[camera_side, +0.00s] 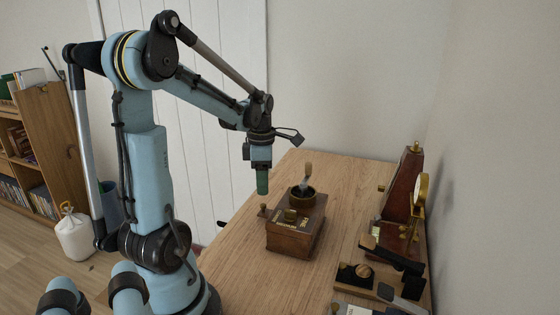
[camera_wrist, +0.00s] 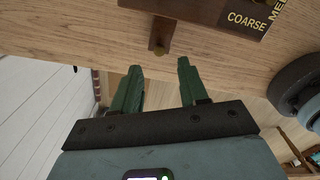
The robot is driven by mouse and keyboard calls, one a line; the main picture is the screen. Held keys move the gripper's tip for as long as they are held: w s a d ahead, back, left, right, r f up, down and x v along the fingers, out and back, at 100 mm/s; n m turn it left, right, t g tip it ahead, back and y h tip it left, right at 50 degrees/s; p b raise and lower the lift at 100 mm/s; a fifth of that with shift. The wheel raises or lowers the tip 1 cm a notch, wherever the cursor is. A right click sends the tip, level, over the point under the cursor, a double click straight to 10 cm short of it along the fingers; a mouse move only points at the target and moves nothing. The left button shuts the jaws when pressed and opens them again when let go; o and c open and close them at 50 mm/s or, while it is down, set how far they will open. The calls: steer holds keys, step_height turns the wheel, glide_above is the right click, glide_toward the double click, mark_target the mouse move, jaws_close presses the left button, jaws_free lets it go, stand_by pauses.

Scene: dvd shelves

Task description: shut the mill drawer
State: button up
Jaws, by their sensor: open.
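The mill (camera_side: 290,238) is a wooden box with a brass cup on top, standing on the table. Its lettered top also shows at the upper edge of the wrist view (camera_wrist: 190,10). The drawer (camera_wrist: 158,36) is a narrow wooden piece with a brass knob (camera_wrist: 161,50), sticking out from the mill's side. In the side view the knob (camera_side: 263,208) shows left of the mill. My gripper (camera_side: 262,192) hangs with its green fingers pointing down, just above the knob in the picture. In the wrist view its fingers (camera_wrist: 159,65) are open and empty, with the knob appearing between their tips.
A metronome (camera_side: 402,195) and a brass-rimmed dial (camera_side: 421,190) stand right of the mill. Black and brass items (camera_side: 355,275) lie at the front right. The wooden table (camera_side: 245,260) is clear left of the mill. The wall closes off the right side.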

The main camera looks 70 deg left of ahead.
step_height(320, 180, up, 6)
stand_by(0.4)
steer(key=shift+r, duration=0.1)
steer(key=w+d+m+t, duration=0.1)
steer(key=d+m, duration=0.3)
steer(key=m, duration=0.1)
steer(key=w+d+m+t, duration=0.1)
steer(key=d+m, duration=0.3)
steer(key=m, duration=0.2)
steer(key=w+d+m+t+y, duration=0.1)
steer(key=d+m, duration=0.4)
steer(key=m, duration=0.1)
steer(key=shift+w+d+f+t, duration=0.1)
steer(key=shift+w+f+t, duration=0.1)
steer(key=shift+w+t, duration=0.15)
steer(key=d+f+m+t+h, duration=0.1)
steer(key=d+m+t, duration=0.2)
steer(key=d+m, duration=0.7)
steer(key=m, duration=0.4)
steer(key=shift+s+d+f+m, duration=0.15)
steer(key=shift+s+f+m, duration=0.05)
steer(key=shift+f+m, duration=0.1)
